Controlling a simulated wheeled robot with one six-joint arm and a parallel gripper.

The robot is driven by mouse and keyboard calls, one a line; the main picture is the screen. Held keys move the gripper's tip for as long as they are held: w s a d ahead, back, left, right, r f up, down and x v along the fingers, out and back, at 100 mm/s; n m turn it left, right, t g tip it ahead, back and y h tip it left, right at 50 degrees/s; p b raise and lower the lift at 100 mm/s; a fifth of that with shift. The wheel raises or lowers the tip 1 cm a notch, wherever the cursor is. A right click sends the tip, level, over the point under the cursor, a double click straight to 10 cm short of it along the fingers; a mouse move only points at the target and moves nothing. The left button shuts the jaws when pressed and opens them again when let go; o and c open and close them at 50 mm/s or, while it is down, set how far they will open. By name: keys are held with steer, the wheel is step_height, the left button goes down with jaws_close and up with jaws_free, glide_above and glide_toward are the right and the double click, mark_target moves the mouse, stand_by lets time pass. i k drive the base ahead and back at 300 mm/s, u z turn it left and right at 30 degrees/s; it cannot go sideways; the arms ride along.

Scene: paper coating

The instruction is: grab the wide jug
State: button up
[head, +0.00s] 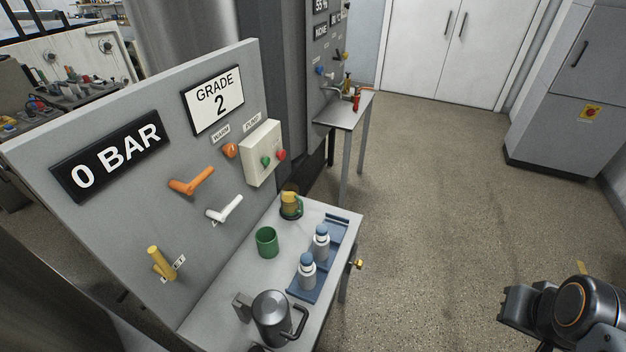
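A wide steel jug (271,316) with a dark, looped handle on its right side stands upright at the near end of the grey bench (228,287). Its lower part is close to the bottom edge of the head view. Part of my arm shows at the lower right, with a dark blocky part that seems to be my gripper (515,306). It is well to the right of the jug, over the floor, and apart from it. I cannot make out its fingers.
A control panel (120,226) with levers rises behind. The floor (430,215) to the right is clear.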

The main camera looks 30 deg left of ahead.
mark_target(291, 202)
steer(key=i, duration=2.55)
steer(key=u, duration=5.05)
steer(key=i, duration=0.5)
